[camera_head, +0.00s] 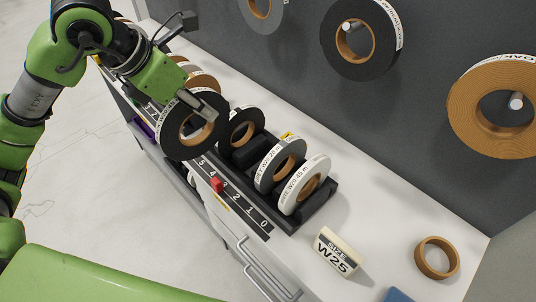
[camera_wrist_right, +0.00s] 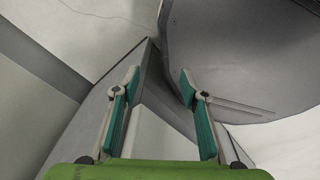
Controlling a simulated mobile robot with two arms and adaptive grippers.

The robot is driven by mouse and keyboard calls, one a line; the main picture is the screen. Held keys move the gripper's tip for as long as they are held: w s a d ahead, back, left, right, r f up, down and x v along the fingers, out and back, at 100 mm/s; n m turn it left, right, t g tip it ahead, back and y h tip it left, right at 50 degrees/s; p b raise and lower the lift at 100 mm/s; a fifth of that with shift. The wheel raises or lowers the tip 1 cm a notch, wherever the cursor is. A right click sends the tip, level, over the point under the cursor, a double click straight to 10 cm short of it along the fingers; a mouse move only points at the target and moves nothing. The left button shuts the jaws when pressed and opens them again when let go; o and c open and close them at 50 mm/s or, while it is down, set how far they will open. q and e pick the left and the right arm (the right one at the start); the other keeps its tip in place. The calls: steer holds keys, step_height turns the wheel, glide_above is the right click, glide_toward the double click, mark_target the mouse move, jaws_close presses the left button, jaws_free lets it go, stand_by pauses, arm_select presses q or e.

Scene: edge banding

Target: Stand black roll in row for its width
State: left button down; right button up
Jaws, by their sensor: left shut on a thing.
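My left gripper (camera_head: 205,108) is shut on a black roll (camera_head: 172,146) with an orange-brown core. It holds the roll upright, over the near edge of the counter beside the black rack (camera_head: 319,213). In the rack, another black roll (camera_head: 226,132) stands just right of the held one, and two rolls with white printed edges, a grey one (camera_head: 266,174) and a lighter one (camera_head: 290,196), stand further right. More brown rolls (camera_head: 204,80) are partly hidden behind the gripper. My right gripper (camera_wrist_right: 163,118) is open and empty in the right wrist view.
A numbered scale (camera_head: 243,205) with a red marker (camera_head: 217,185) runs along the rack's front. A "SIZE W25" block (camera_head: 338,254) and a brown roll (camera_head: 437,258) lie on the white counter (camera_head: 383,222). Black (camera_head: 362,52) and brown (camera_head: 493,105) rolls hang on the wall.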

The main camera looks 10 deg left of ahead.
arm_select(q)
steer(key=w+d+f+p, duration=0.6)
steer(key=w+d+f, duration=0.2)
steer(key=d+f, duration=0.3)
steer(key=shift+f+p, duration=0.35)
steer(key=shift+f, duration=0.55)
arm_select(e)
step_height(320, 180, up, 7)
steer(key=shift+s, duration=0.3)
steer(key=shift+f, duration=0.1)
arm_select(q)
steer(key=shift+f+b, duration=0.3)
steer(key=c, duration=2)
jaws_free()
arm_select(e)
steer(key=shift+a+f, duration=0.1)
steer(key=shift+f, duration=0.15)
steer(key=shift+a, duration=0.1)
